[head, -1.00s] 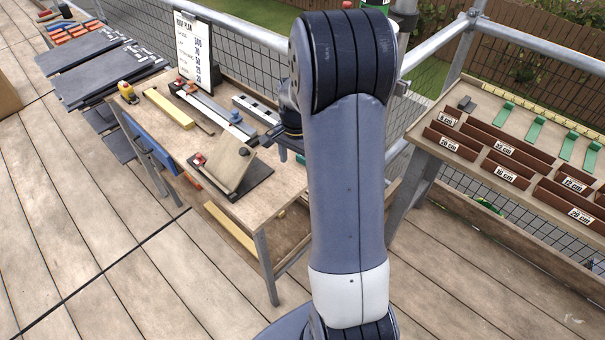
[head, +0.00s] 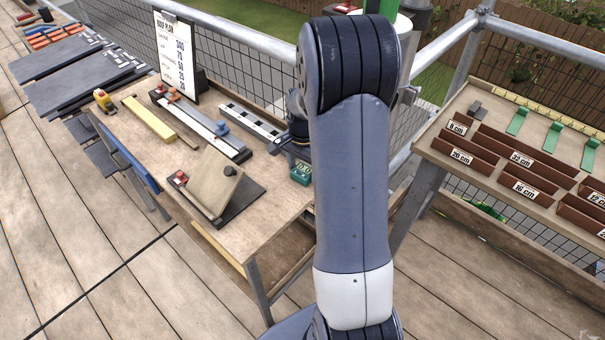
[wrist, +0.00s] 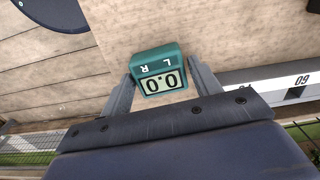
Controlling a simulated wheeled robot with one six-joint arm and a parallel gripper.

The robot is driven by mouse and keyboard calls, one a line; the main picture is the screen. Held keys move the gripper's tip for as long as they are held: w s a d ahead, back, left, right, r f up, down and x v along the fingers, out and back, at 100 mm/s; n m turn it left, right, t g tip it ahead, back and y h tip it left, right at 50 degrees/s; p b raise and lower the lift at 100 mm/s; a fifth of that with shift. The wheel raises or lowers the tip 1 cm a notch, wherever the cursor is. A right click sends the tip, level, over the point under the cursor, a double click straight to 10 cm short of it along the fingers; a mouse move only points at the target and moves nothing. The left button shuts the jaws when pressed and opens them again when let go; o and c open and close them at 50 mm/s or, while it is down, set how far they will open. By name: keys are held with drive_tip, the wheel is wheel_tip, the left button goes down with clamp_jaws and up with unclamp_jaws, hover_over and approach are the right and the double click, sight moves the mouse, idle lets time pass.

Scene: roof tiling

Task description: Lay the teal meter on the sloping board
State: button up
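The teal meter (head: 301,174) sits near the right end of the workbench, just below my gripper and partly beside my arm. In the wrist view the meter (wrist: 160,70) lies between my fingers, its display reading 0.0 upside down. My gripper (wrist: 162,68) looks open, with one finger on each side of the meter; whether the tips touch it is hard to tell. The sloping board (head: 214,183) is a tan tilted plate on a dark base, left of the meter, with a red clamp at its left. My arm hides part of the bench's right end.
The workbench (head: 245,232) also holds a yellow bar (head: 149,118), a tape measure (head: 104,101), a long rail with blue stops (head: 205,122) and a plan sign (head: 176,55). A rack of labelled brown trays (head: 483,150) stands right. A metal railing runs behind.

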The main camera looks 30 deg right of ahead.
sight(303, 170)
drive_tip(key=c, duration=0.6)
drive_tip(key=shift+r+p, duration=2.3)
drive_tip(key=shift+r, duration=0.7)
